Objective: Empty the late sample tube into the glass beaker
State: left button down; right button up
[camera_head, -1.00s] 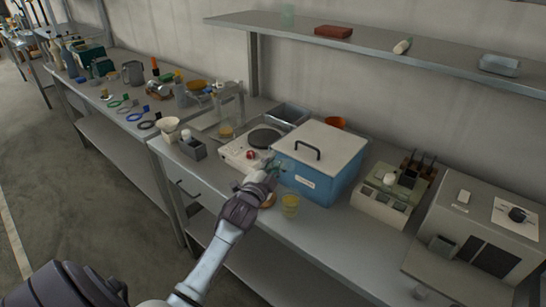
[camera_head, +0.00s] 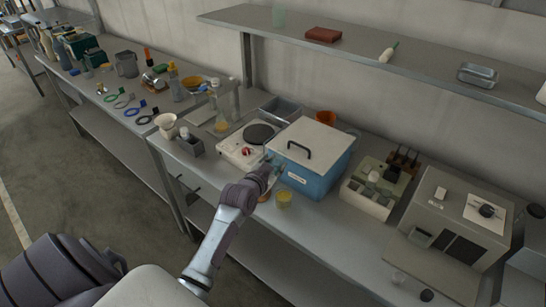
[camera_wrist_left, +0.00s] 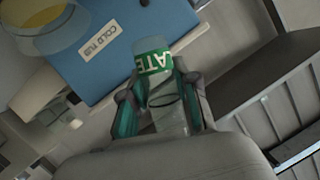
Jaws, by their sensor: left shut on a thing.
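My left gripper (camera_head: 270,168) is shut on the late sample tube, in front of the blue box. In the left wrist view, the gripper (camera_wrist_left: 155,100) grips the clear tube (camera_wrist_left: 165,105), whose green band (camera_wrist_left: 154,62) reads "LATE". The tube is hard to make out in the head view. The glass beaker (camera_head: 284,200) holds yellow liquid and stands on the bench just in front of the box, close to the gripper. The beaker also shows at the upper left of the wrist view (camera_wrist_left: 60,40). My right gripper is not in view.
The blue box (camera_head: 316,182), labelled "COLD TUB", has a pale lid. A hotplate (camera_head: 240,154) stands left of it and a rack (camera_head: 366,200) right of it. A grey machine (camera_head: 450,215) stands further right. Bare bench lies right of the beaker.

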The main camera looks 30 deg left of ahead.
pick_arm(q)
jog(key=shift+s+d+r+n+g+h+p, duration=0.15)
jog(key=shift+d+r+n+h+p, duration=0.25)
jog(key=shift+p, duration=0.6)
jog(key=shift+s+d+r+n+g+h+p, duration=0.2)
jog(key=shift+d+n+p, duration=0.3)
jog(key=shift+p, duration=0.5)
jog(key=shift+d+r+n+g+h+p, duration=0.1)
jog(key=shift+d+n+g+h+p, duration=0.15)
jog(key=shift+d+n+h+p, duration=0.35)
jog(key=shift+a, duration=0.15)
